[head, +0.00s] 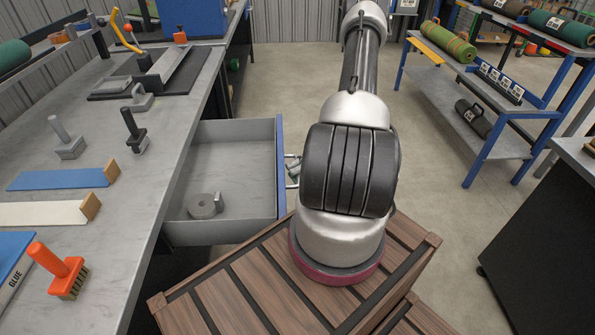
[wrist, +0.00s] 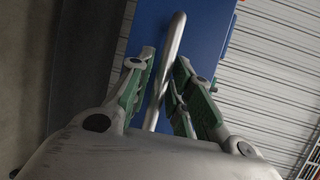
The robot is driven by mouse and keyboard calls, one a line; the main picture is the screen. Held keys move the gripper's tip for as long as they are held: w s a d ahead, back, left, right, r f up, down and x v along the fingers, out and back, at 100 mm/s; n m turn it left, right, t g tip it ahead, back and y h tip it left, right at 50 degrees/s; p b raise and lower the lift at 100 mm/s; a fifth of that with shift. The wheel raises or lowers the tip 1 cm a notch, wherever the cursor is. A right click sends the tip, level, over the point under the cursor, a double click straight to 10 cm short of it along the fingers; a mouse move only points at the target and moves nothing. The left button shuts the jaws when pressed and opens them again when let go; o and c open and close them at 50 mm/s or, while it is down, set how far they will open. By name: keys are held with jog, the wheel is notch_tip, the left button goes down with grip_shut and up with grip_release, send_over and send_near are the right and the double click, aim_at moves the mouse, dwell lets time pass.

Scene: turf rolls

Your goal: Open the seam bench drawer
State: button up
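The seam bench drawer (head: 228,163) stands pulled out from under the grey bench top (head: 130,170) in the head view. Its grey inside shows, and its blue front (head: 281,165) faces right. My gripper (head: 293,170) is at the drawer's handle, mostly hidden behind my arm in the head view. In the wrist view, the metal handle bar (wrist: 172,50) passes between the two green-padded fingers of my gripper (wrist: 163,75). The fingers stand apart, with blue drawer front (wrist: 205,35) showing in gaps beside the bar. Contact with the bar is hard to tell.
A grey tape roll (head: 202,206) lies in the drawer. An orange-handled brush (head: 60,272) and other tools sit on the bench top. A blue-framed rack (head: 480,130) with turf rolls stands at the right. Bare floor lies between drawer and rack.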

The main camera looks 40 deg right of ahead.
jog(key=v, duration=1.2)
dwell(0.5)
